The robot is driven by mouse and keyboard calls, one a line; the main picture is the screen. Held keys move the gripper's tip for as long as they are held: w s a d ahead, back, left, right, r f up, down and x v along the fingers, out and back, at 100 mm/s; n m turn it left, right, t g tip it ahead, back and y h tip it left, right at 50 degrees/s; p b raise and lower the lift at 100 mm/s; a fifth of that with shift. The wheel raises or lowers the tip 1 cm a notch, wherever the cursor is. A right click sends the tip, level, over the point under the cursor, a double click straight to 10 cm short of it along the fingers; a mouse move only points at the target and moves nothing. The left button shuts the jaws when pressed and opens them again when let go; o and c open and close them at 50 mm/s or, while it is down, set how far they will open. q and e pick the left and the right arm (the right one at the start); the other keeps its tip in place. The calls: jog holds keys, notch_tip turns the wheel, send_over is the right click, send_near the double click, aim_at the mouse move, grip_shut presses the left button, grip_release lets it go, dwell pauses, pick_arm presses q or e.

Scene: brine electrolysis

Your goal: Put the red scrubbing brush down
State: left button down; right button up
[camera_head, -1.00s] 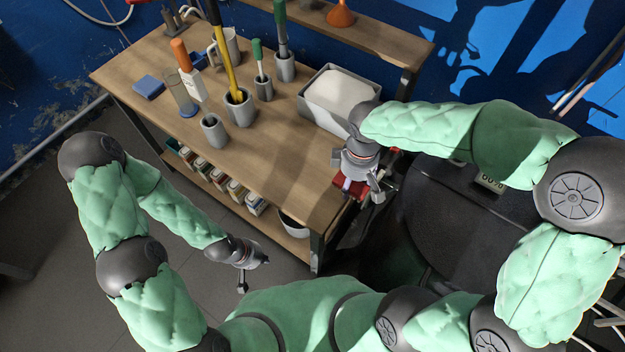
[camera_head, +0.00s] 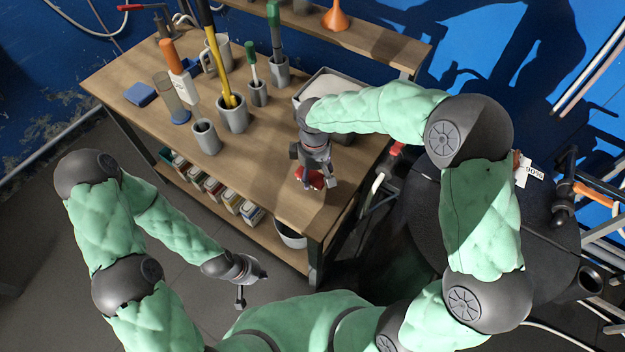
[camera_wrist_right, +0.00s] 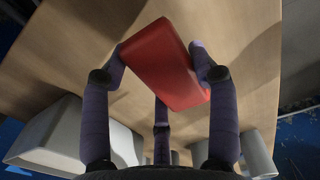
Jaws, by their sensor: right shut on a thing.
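The red scrubbing brush (camera_head: 311,179) is in my right gripper (camera_head: 313,176), low over the right front part of the wooden workbench. In the right wrist view the red block of the brush (camera_wrist_right: 165,62) sits between the fingers of my right gripper (camera_wrist_right: 160,75), which are shut on it. The workbench top (camera_wrist_right: 60,45) lies behind it; I cannot tell whether the brush touches it. My left gripper (camera_head: 241,285) hangs over the floor in front of the bench, away from everything. Its fingers are too small to tell open from shut.
The bench's bare front middle (camera_head: 255,160) is clear. A grey bin (camera_head: 303,95) with a pale block stands behind my right gripper. Several grey cups, one a grey holder (camera_head: 233,115) with a yellow-handled tool, stand further left. A blue sponge (camera_head: 140,94) lies at the left.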

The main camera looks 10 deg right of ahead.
aim_at(313, 179)
jog(key=shift+w+a+f, duration=0.15)
jog(key=shift+w+f, duration=0.1)
jog(key=shift+f, duration=0.15)
jog(key=shift+f+b, duration=0.6)
jog(key=shift+f, duration=0.9)
jog(key=shift+f, duration=0.1)
jog(key=o, duration=1.2)
jog(key=shift+f, duration=0.1)
notch_tip(313, 179, up, 12)
jog(key=p, duration=0.3)
jog(key=shift+r+p, duration=0.2)
jog(key=shift+p, duration=0.2)
